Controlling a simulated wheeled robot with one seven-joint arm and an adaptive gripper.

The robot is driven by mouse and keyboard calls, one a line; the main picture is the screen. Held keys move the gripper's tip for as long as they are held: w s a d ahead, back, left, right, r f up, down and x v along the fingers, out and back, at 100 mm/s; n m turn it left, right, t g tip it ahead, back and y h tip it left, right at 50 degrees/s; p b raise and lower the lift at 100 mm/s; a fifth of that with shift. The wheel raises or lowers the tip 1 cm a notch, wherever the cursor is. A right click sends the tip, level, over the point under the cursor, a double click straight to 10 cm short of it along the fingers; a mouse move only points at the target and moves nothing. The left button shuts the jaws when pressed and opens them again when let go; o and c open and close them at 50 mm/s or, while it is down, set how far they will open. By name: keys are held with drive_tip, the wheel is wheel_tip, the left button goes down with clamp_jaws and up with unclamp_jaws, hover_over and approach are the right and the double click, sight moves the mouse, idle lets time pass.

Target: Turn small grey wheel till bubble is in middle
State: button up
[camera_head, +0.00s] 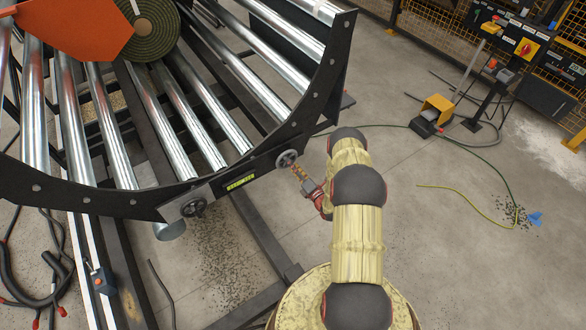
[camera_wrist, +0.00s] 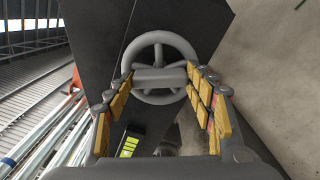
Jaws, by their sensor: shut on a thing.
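A small grey spoked handwheel (camera_head: 287,158) sits at the right end of a dark plate on the curved roller frame. My gripper (camera_head: 300,174) reaches it from the lower right.
A second, darker handwheel (camera_head: 193,207) is at the plate's left end. A green turf roll (camera_head: 148,25) rests on steel rollers (camera_head: 210,110) by an orange panel (camera_head: 72,25). A yellow foot pedal (camera_head: 436,108) and cables lie on the floor at right.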

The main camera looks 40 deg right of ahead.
drive_tip(key=m+b, duration=0.1)
drive_tip(key=m, duration=0.5)
drive_tip(key=shift+m, duration=0.3)
idle(0.5)
drive_tip(key=o, duration=1)
drive_tip(key=shift+o, duration=0.8)
drive_tip(key=shift+s, duration=0.1)
drive_tip(key=s, duration=1.1)
drive_tip(key=shift+s+a, duration=0.3)
drive_tip(key=shift+s, duration=0.1)
